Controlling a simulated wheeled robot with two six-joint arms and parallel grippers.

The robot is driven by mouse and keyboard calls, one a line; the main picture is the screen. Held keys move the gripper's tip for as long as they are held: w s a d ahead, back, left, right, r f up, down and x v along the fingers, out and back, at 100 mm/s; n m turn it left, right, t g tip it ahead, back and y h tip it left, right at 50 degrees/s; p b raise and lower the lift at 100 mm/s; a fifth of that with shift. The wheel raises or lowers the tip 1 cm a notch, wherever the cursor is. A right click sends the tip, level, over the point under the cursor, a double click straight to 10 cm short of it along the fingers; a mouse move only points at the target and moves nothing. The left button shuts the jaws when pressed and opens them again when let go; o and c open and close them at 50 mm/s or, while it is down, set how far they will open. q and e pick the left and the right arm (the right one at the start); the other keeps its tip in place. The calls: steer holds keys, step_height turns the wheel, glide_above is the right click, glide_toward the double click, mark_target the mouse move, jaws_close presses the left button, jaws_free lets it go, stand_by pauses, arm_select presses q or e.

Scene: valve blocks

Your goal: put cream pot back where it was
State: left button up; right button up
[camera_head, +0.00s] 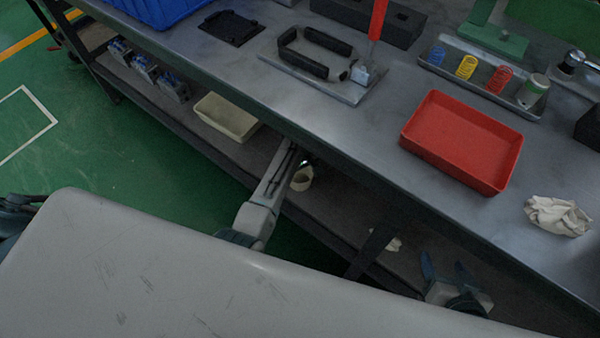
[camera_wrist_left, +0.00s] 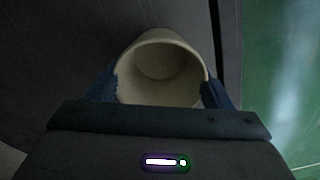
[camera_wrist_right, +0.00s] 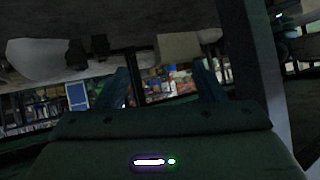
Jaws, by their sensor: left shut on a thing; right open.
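The cream pot (camera_head: 302,180) is a small round open cup at the lower shelf, just under the workbench edge. In the left wrist view the pot (camera_wrist_left: 160,62) is between both fingers, its open mouth facing the camera. My left gripper (camera_wrist_left: 160,88) is shut on it. In the head view the bench edge and my arm partly hide that gripper. I cannot tell whether the pot touches the shelf. My right gripper (camera_head: 444,264) is open and empty, low in front of the bench at the lower right; its fingers also show in the right wrist view (camera_wrist_right: 163,85).
The lower shelf (camera_head: 330,218) holds a cream tray (camera_head: 228,117) and several blue-grey valve blocks (camera_head: 145,68) at left. A dark leg (camera_head: 372,250) stands right of the pot. On the bench top are a red tray (camera_head: 462,140), a crumpled cloth (camera_head: 557,215) and a spring rack (camera_head: 480,75).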

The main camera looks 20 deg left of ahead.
arm_select(q)
steer(key=shift+f, duration=0.1)
steer(key=o, duration=1.1)
steer(key=shift+c, duration=0.2)
